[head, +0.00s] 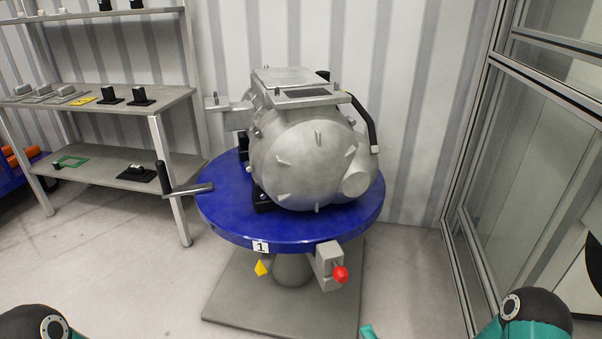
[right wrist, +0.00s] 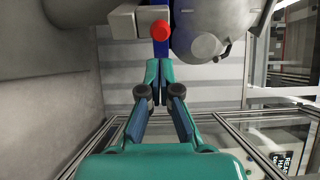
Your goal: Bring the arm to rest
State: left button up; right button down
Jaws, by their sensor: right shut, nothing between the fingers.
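My right gripper (right wrist: 158,72) is shut and empty in the right wrist view, its teal fingertips together. In the head view only a small teal part of my right gripper (head: 367,332) shows at the bottom edge, in front of the round blue turntable (head: 222,222) and apart from it. A grey drive unit (head: 305,160) sits on the turntable; its casing also shows at the top of the right wrist view (right wrist: 212,28). Joints of both my arms show in the head view's lower corners. My left gripper is out of the frame.
A red knob (head: 341,274) on a grey block juts from the turntable's front. A crank handle (head: 188,190) sticks out on its left. Shelves (head: 160,108) with small parts stand at the left. A glazed frame (head: 468,150) stands at the right. Floor in front is clear.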

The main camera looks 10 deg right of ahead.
jog(key=s+a+f+n+g+y, duration=0.1)
jog(key=s+a+f+n+g, duration=0.1)
jog(key=a+f+n+g, duration=0.65)
jog(key=s+f+n+g, duration=0.5)
jog(key=s+f+g, duration=0.45)
jog(key=s, duration=0.55)
notch_tip(320, 180, up, 27)
jog(key=t+p, duration=0.1)
jog(key=p, duration=2.6)
jog(key=shift+w+d+h, duration=0.35)
jog(key=shift+d+h, duration=0.05)
